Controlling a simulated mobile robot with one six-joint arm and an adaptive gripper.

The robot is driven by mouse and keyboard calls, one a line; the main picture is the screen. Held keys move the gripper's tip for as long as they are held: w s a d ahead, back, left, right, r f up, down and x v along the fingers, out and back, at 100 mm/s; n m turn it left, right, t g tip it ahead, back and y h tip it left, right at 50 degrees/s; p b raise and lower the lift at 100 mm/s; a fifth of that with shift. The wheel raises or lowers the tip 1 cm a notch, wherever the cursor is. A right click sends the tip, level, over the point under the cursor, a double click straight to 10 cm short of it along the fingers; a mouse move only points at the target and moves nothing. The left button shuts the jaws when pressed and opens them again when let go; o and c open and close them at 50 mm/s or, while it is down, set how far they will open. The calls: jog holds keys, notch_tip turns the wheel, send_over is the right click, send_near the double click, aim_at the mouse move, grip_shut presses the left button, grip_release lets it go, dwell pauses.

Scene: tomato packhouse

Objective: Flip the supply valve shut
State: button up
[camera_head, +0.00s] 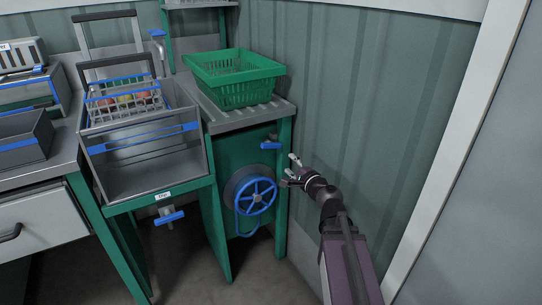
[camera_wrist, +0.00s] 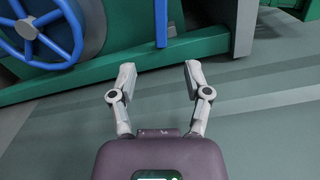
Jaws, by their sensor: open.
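A small blue valve handle (camera_head: 270,145) lies about level near the top of the green cabinet panel, above the blue-spoked wheel; it looks like the supply valve. Another blue handle (camera_head: 170,216) sits under the basin. My gripper (camera_head: 289,170) is to the right of the cabinet and a little below the upper handle, apart from it. In the wrist view my gripper (camera_wrist: 159,70) has its two fingers spread with nothing between them.
The blue-spoked wheel (camera_head: 256,196) on a grey drum also shows in the wrist view (camera_wrist: 28,30). A green basket (camera_head: 234,72) stands on top. The metal basin (camera_head: 148,174) is left. The ribbed wall (camera_head: 370,90) bounds the right side.

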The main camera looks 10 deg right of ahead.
aim_at(273, 147)
jog(key=shift+d+f, duration=0.1)
jog(key=shift+d, duration=0.15)
jog(key=shift+w, duration=0.2)
jog(key=x, duration=1.3)
jog(key=shift+w, duration=0.3)
grip_shut()
